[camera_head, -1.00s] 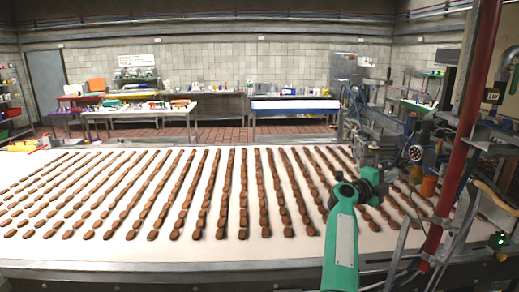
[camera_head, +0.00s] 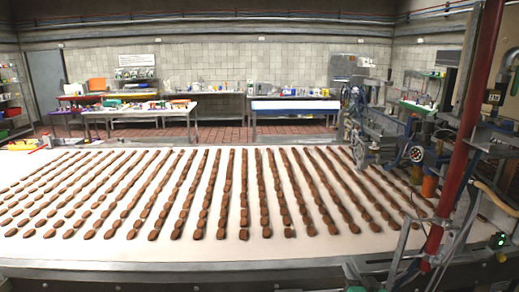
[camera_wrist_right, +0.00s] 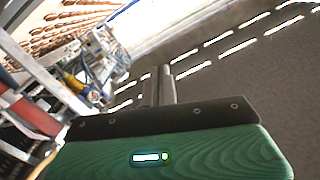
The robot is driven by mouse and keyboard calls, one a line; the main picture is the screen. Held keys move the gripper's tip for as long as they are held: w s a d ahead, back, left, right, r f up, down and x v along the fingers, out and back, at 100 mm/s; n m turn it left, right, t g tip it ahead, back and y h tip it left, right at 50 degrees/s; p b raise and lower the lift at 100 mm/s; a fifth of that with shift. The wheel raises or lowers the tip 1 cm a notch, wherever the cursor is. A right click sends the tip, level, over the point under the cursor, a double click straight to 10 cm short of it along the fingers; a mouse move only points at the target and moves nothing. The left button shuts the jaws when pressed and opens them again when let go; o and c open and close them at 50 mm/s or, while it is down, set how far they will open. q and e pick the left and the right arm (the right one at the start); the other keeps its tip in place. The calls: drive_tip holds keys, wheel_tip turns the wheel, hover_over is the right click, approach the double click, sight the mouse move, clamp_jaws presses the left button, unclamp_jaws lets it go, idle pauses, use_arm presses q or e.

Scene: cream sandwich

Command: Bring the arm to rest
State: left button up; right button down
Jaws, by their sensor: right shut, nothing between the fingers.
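My right gripper (camera_wrist_right: 160,85) shows in the right wrist view, with its grey fingers together beyond a dark plate and green housing. It is shut and empty. In the head view only a small green bit of my right arm shows at the bottom edge, right of the middle. My left gripper is in neither view. Rows of brown oval biscuits (camera_head: 223,195) lie on the white conveyor belt (camera_head: 130,250) in the head view. My right gripper is apart from them.
A red post (camera_head: 455,190) and metal machinery (camera_head: 375,130) stand at the right of the belt. A metal rail runs along its front edge. Work tables (camera_head: 295,105) stand at the back. The right wrist view shows a dark floor (camera_wrist_right: 270,90) with pale stripes beyond the fingers.

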drive_tip(key=s+a+f+n+g, duration=0.2)
drive_tip(key=s+f+g, duration=0.3)
drive_tip(key=s, duration=0.4)
drive_tip(key=s+a+f+n+g, duration=0.1)
drive_tip(key=s+f+g, duration=0.2)
drive_tip(key=s+f, duration=0.5)
drive_tip(key=s+d+f+n+g+h, duration=0.15)
drive_tip(key=s+g, duration=0.45)
drive_tip(key=s, duration=1.4)
wheel_tip(320, 180, down, 34)
drive_tip(key=g+b, duration=0.1)
drive_tip(key=b, duration=0.2)
drive_tip(key=s+d+f+g+b, duration=0.1)
drive_tip(key=s+d+f+b, duration=0.1)
drive_tip(key=s+f, duration=1.8)
drive_tip(key=shift+d+f+h, duration=0.45)
drive_tip(key=shift+d+f, duration=0.1)
drive_tip(key=shift+f, duration=0.65)
